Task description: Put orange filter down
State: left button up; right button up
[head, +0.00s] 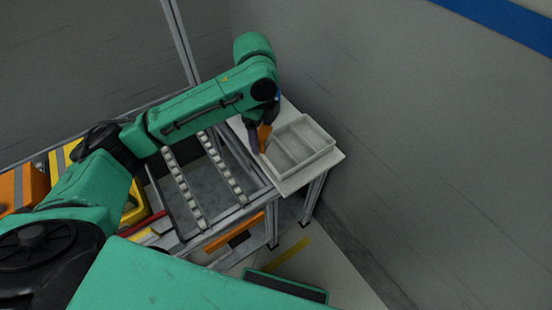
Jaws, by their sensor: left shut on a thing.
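My left arm reaches in from the left, and its gripper (267,118) points down at the left edge of the pale side table. It is shut on the orange filter (264,137), of which only a small dark-orange part shows below the wrist. The filter is just left of a grey tray with compartments (322,152), not inside it as far as I can see. I cannot tell whether the filter touches the table top. The fingertips are small and partly hidden by the arm. My right gripper is not in view.
The pale table top (292,184) has a bare strip in front of the tray. Two roller rails (184,188) run on a metal frame to its left. Orange boxes (33,184) and a yellow container (136,205) stand further left. A grey wall (420,150) closes the right side.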

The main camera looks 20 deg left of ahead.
pick_arm(q)
jog(key=w+d+r+m+b, duration=0.15)
jog(key=r+m, duration=0.25)
jog(key=m, duration=0.6)
jog(key=w+d+r+m, duration=0.1)
jog(key=w+r+m, duration=0.25)
jog(key=m, duration=0.55)
jog(key=b, duration=0.2)
send_over(276, 158)
notch_tip(276, 158, down, 5)
jog(key=shift+m, duration=0.3)
notch_tip(276, 158, down, 14)
jog(key=shift+w+f+p, duration=0.1)
jog(key=shift+p, duration=0.25)
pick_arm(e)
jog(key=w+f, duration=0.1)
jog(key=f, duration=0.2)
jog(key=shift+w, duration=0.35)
pick_arm(q)
jog(key=o, duration=1.3)
